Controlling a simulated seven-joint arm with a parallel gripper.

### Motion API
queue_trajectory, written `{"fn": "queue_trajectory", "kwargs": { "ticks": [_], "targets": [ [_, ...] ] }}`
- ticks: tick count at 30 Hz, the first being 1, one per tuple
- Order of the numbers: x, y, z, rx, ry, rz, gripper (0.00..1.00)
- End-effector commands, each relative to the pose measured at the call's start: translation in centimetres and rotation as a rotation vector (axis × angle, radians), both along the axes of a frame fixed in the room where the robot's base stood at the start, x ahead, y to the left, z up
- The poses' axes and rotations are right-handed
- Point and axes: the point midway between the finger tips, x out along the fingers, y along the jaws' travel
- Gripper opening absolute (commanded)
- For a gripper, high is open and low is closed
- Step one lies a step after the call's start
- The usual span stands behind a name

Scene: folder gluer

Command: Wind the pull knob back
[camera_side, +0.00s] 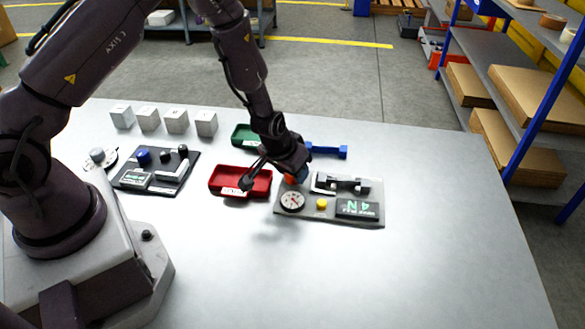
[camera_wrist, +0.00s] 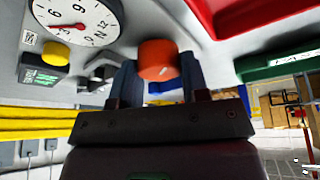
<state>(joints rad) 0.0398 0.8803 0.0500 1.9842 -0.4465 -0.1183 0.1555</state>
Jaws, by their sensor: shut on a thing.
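The round orange-red knob (camera_wrist: 158,60) sits between the two fingers of my gripper (camera_wrist: 157,76) in the wrist view. My gripper is shut on it. In the side view only a small part of the knob (camera_side: 290,180) shows under my gripper (camera_side: 292,172), at the back left of the grey gauge plate (camera_side: 313,215). The plate carries a white round dial (camera_side: 292,200), a yellow button (camera_side: 321,203), a dark display (camera_side: 357,208) and a metal clamp-like fixture (camera_side: 341,184). The display seems to read 4 N, upside down. The dial (camera_wrist: 78,22) shows partly in the wrist view.
A red tray (camera_side: 240,195) lies left of the plate and a green tray (camera_side: 240,143) behind it. A blue bar-like part (camera_side: 328,151) lies behind the plate. Several grey cubes (camera_side: 176,121) and a dark panel (camera_side: 145,186) stand left. The front table area (camera_side: 380,280) is clear.

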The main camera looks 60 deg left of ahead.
Motion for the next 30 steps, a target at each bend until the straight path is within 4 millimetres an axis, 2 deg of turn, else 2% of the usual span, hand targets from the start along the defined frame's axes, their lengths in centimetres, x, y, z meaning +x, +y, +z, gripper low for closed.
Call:
{"fn": "queue_trajectory", "kwargs": {
  "ticks": [10,26,27,30],
  "targets": [
    [-0.03,-0.17,-0.04,-0.002,0.003,0.138,0.18],
    [-0.03,-0.18,-0.08,-0.004,0.003,0.162,0.18],
    [-0.03,-0.19,-0.08,-0.003,0.003,0.161,0.46],
    [-0.02,-0.16,-0.08,-0.003,0.002,0.162,0.67]
  ]
}}
